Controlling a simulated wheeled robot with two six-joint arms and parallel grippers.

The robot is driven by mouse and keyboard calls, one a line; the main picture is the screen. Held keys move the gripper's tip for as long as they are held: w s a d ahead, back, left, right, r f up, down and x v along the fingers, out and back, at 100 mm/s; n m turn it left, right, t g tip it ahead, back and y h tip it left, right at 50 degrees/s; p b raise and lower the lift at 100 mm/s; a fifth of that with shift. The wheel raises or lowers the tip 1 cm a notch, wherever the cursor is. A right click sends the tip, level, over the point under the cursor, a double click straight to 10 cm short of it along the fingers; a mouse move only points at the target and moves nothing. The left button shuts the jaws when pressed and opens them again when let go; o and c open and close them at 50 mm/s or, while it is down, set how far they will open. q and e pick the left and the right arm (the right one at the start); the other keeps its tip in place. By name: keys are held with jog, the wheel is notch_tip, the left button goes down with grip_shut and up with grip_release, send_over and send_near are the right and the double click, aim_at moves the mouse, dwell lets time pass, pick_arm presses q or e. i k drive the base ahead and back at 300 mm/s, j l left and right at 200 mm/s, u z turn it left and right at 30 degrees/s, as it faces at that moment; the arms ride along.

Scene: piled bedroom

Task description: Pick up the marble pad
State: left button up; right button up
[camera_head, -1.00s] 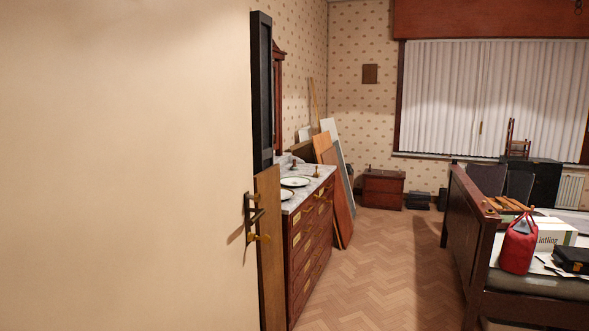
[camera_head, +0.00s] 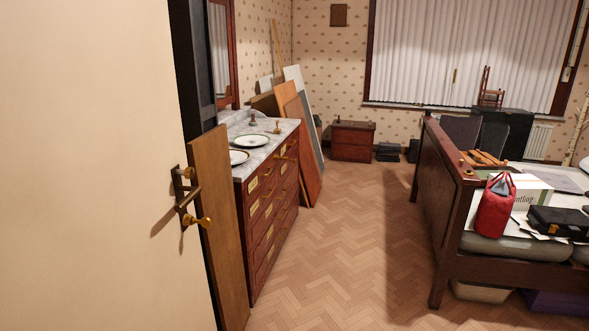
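I cannot make out a separate marble pad. The only marble I see is the grey-white top (camera_head: 270,135) of the red-brown dresser (camera_head: 268,215) beside the open door. Two white plates with dark rims lie on this top, a farther one (camera_head: 251,140) and a nearer one (camera_head: 238,157). A small brass-coloured object (camera_head: 278,128) stands behind them. Neither of my grippers is in view.
A cream door (camera_head: 85,165) with a brass handle (camera_head: 187,197) fills the left. Boards (camera_head: 303,135) lean beyond the dresser. A wooden bed (camera_head: 445,205) on the right holds a red bag (camera_head: 495,207) and a box (camera_head: 525,193). The parquet floor (camera_head: 345,240) between is clear.

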aim_at(253, 123)
jog(key=i+z, duration=0.3)
jog(key=i, duration=1.4)
jog(key=i+u, duration=0.15)
jog(key=i, duration=0.25)
jog(key=i+l+u, duration=0.15)
jog(key=i, duration=0.3)
jog(key=i+l+u, duration=0.15)
jog(key=i, duration=0.25)
jog(key=i+l+u, duration=0.15)
jog(key=i, duration=0.25)
jog(key=l, duration=0.05)
